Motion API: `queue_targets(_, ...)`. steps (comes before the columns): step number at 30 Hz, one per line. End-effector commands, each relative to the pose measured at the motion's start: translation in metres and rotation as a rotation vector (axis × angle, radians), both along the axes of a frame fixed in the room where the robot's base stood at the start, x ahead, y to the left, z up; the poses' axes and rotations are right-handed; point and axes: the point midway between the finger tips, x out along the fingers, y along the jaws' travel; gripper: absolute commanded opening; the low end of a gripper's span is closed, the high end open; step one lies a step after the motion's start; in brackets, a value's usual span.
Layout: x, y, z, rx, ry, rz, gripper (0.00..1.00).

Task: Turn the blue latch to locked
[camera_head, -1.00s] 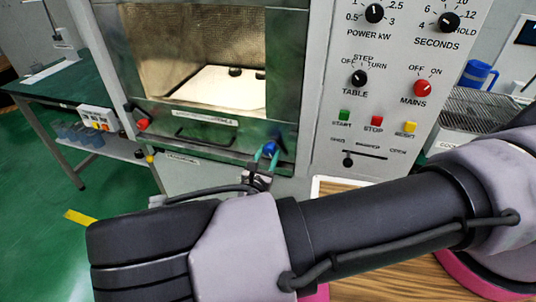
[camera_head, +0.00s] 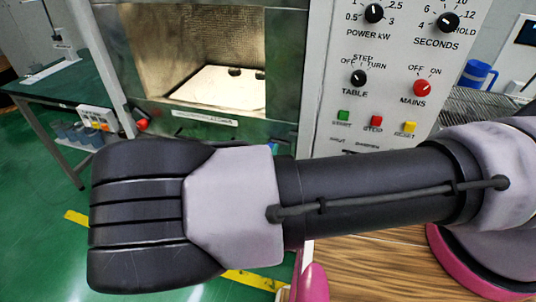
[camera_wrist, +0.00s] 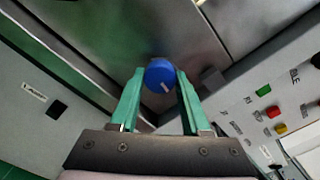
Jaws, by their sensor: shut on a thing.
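The blue latch (camera_wrist: 160,74) is a round blue knob with a small pale mark, on the metal front below the oven opening. In the wrist view my gripper (camera_wrist: 158,82) has its two green fingers on either side of the knob, shut on it. The mark on the knob sits toward its lower right.
A red knob (camera_head: 142,125) sits at the front's left side. The control panel (camera_head: 390,75) with dials and green, red and yellow buttons stands to the right. A wooden table top (camera_head: 375,265) is in front. A green bench (camera_head: 60,80) stands at the left.

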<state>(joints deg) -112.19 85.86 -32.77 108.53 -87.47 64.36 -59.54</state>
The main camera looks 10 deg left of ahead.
Motion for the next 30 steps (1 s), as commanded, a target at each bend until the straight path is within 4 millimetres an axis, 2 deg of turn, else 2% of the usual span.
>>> queue_targets(15,-0.0008,0.0004,-0.0001,-0.458,0.038,0.002,0.0)
queue_targets(21,-0.0009,0.0002,0.0,-0.581,0.047,0.001,0.0)
queue_targets(30,-0.0008,0.0002,0.0,-0.676,0.055,0.002,0.0)
